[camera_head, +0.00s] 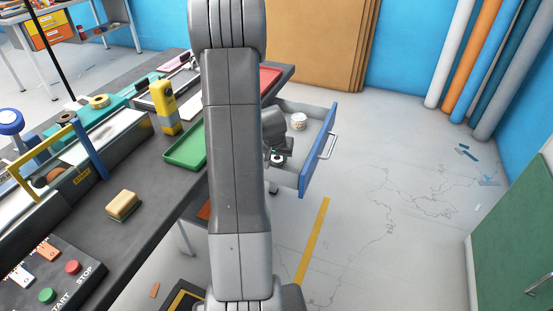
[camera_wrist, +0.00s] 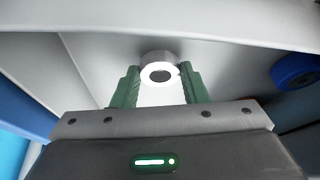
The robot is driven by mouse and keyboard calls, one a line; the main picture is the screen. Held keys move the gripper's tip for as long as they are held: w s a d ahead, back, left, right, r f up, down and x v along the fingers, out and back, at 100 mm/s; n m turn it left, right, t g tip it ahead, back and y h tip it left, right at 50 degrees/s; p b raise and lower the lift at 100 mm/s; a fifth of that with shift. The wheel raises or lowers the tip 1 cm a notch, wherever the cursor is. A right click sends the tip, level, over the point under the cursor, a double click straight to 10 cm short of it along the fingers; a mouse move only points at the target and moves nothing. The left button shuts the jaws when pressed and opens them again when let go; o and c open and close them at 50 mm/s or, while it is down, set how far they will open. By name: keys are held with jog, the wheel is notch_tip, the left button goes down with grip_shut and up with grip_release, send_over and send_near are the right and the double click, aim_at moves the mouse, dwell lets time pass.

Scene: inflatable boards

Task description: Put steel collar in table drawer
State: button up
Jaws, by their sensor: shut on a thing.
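The table drawer (camera_head: 318,152) is pulled open at the right side of the table, with a blue front and pale grey inside. My gripper (camera_head: 277,158) is in the drawer's opening, partly hidden by my own arm in the head view. In the wrist view, my gripper's green fingers (camera_wrist: 158,90) are shut on the steel collar (camera_wrist: 158,57), a short bright metal ring with a dark hole. Pale drawer surfaces surround it in that view. Whether the collar touches the drawer floor I cannot tell.
A small white round item (camera_head: 298,121) lies deeper in the drawer. A blue round item (camera_wrist: 294,70) shows at the right in the wrist view. The table holds a green tray (camera_head: 186,147), a yellow device (camera_head: 164,106) and a sponge (camera_head: 122,205).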

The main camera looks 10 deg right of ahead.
jog(key=shift+f, duration=0.2)
jog(key=shift+f, duration=0.1)
jog(key=o, duration=1)
jog(key=shift+r, duration=0.25)
jog(key=p+v, duration=0.1)
jog(key=v, duration=1.1)
jog(key=shift+s+f+p, duration=0.1)
jog(key=shift+p, duration=0.25)
